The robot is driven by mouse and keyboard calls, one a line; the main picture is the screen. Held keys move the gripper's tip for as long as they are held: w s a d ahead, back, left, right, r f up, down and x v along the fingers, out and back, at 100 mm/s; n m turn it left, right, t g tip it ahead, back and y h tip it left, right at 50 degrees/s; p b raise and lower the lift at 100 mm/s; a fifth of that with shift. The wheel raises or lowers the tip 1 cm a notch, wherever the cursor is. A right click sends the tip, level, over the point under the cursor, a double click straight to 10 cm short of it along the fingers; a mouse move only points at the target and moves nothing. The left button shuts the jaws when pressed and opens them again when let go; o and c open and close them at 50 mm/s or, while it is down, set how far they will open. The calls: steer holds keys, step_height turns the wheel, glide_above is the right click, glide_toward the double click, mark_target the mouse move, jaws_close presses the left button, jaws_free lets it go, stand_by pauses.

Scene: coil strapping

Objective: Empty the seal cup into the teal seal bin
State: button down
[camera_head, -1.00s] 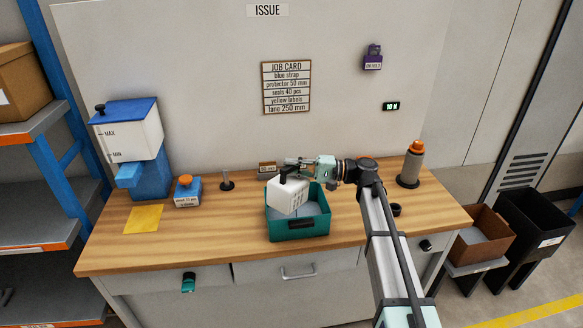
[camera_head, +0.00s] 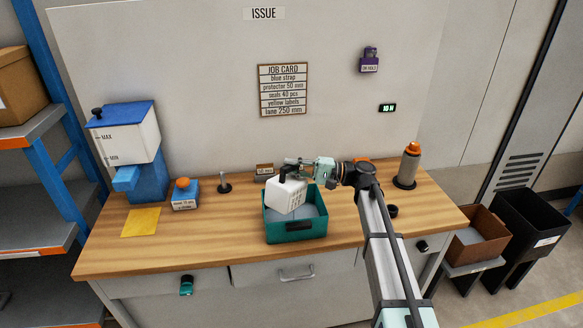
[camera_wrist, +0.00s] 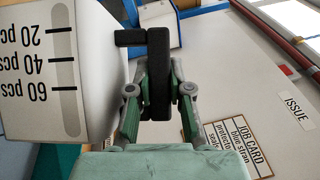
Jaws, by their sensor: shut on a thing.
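The white seal cup (camera_head: 286,195) is over the teal seal bin (camera_head: 296,231), tilted, with its black handle toward my gripper. The cup also shows in the wrist view (camera_wrist: 50,65), with its scale of 20, 40 and 60 pcs upside down. My gripper (camera_head: 292,170) is shut on the cup's black handle (camera_wrist: 159,75), its fingers on both sides of it. The teal bin stands on the wooden bench with its open top up. A grey surface shows inside it. The cup's mouth and contents cannot be seen.
On the wooden bench (camera_head: 235,240) stand a blue-and-white dispenser (camera_head: 128,140), a small blue box (camera_head: 185,196) with an orange knob, a yellow sheet (camera_head: 141,222), a grey post (camera_head: 223,183) and an orange-capped bottle (camera_head: 409,165). The wall is close behind my gripper.

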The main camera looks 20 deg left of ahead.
steer(key=shift+w, duration=0.15)
steer(key=shift+w+d+m+y, duration=0.15)
steer(key=shift+w+m+y, duration=0.25)
steer(key=shift+w+m, duration=0.15)
steer(key=shift+p, duration=0.3)
steer(key=shift+w+d+m+y, duration=0.2)
steer(key=shift+w+m+y, duration=0.1)
steer(key=shift+w+m, duration=0.3)
steer(key=shift+w+d+f+m+t+y+p, duration=0.15)
steer(key=shift+w+m+t+y+p, duration=0.15)
steer(key=shift+w+m+p, duration=0.25)
stand_by(1.3)
